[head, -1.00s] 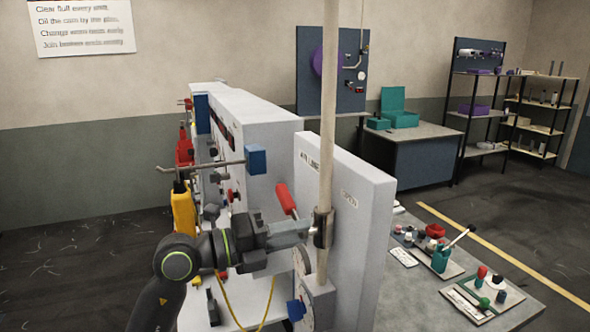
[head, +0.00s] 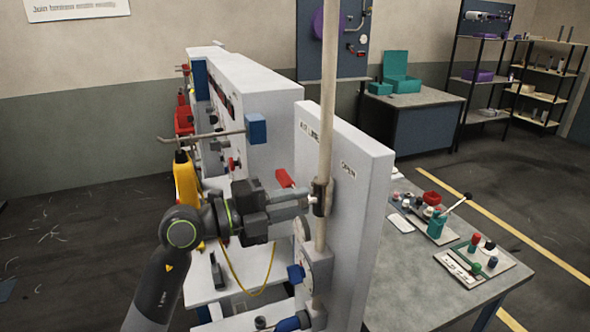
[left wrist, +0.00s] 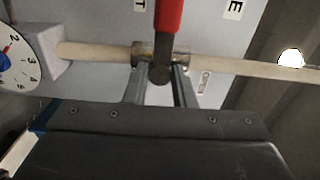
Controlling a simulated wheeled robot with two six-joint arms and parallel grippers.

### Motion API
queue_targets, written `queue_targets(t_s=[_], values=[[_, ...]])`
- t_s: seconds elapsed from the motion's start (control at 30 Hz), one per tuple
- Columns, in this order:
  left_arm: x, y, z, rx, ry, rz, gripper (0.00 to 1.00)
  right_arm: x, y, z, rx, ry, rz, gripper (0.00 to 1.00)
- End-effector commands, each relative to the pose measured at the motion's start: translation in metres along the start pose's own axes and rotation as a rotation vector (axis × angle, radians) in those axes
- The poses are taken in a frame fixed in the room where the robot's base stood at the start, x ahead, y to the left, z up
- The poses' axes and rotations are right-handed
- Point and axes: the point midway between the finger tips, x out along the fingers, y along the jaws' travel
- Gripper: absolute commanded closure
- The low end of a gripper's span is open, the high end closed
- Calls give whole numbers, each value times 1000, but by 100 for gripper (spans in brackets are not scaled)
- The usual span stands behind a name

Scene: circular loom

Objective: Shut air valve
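The air valve is a metal fitting (head: 320,197) on a pale vertical pipe in front of the white AIR LINE panel (head: 360,210). Its red handle (head: 285,178) sticks out to the left, partly hidden behind my left gripper (head: 306,201). In the left wrist view, the red handle (left wrist: 169,14) stands across the pipe (left wrist: 95,52), its tip near a label ending in T. My left gripper (left wrist: 160,88) has its fingers apart, one on each side of the handle's pivot, close to the fitting. Contact cannot be told. My right gripper is not in view.
A dial gauge (left wrist: 22,55) sits along the pipe, below the valve. A white machine (head: 255,120) with a blue block (head: 256,128) on a rod stands behind. A grey table (head: 430,265) with small parts is at the right.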

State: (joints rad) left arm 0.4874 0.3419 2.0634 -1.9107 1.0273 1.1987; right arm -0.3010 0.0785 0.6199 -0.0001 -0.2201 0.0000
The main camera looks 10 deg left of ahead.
Motion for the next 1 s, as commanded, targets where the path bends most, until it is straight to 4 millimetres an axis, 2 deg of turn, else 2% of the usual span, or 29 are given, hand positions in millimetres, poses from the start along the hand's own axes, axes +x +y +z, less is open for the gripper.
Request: queue_targets(t_s=[0.03, 0.17, 0.47, 0.8, 1.0], values=[[0, 0, 0, 0, 0, 1, 71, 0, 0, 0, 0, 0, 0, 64], [0, 0, 0, 1, 0, 1, 55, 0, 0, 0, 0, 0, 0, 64], [-3, 0, 0, 3, -1, 2, 55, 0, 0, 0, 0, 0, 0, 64], [-52, 1, 0, 5, -3, 7, 55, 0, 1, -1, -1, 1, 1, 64], [-69, 0, 0, 3, -1, 3, 55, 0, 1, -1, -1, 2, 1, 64]])
